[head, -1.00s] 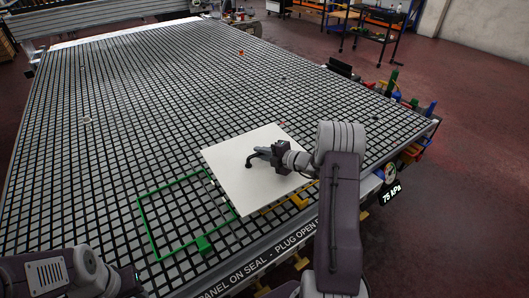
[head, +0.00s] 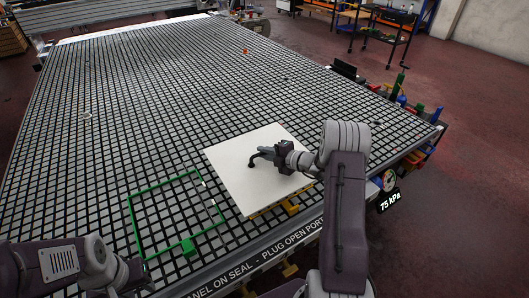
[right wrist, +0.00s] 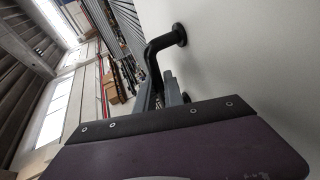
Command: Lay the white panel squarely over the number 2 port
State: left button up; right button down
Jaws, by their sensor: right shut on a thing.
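The white panel (head: 252,183) is a flat square plate at the near right part of the grid table, with a black bent handle (head: 254,160) on its face. My right gripper (head: 268,154) is shut on that handle. In the right wrist view the handle (right wrist: 155,52) runs from the panel face (right wrist: 250,50) down between the fingers. I cannot tell how far the panel is off the table. A green square outline (head: 133,225) lies on the grid left of the panel, apart from it. No port number is readable. My left gripper (head: 142,275) is at the lower left, its jaws unclear.
The black-and-white grid table (head: 160,100) is mostly clear behind the panel. Yellow parts (head: 291,209) show under the panel's near edge. A gauge (head: 388,180) above a "75 kPa" label hangs at the right table edge.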

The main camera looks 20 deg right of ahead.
aim_at(264, 166)
jog(key=shift+a+f+b, duration=0.1)
jog(key=shift+f+b, duration=0.5)
jog(key=shift+b, duration=0.1)
notch_tip(264, 166, down, 5)
jog(key=b, duration=0.3)
jog(key=shift+f, duration=0.1)
jog(key=shift+f+b, duration=0.45)
jog(key=shift+b, duration=0.05)
jog(key=shift+f, duration=0.6)
jog(key=c, duration=1.4)
grip_release()
jog(key=shift+s, duration=0.1)
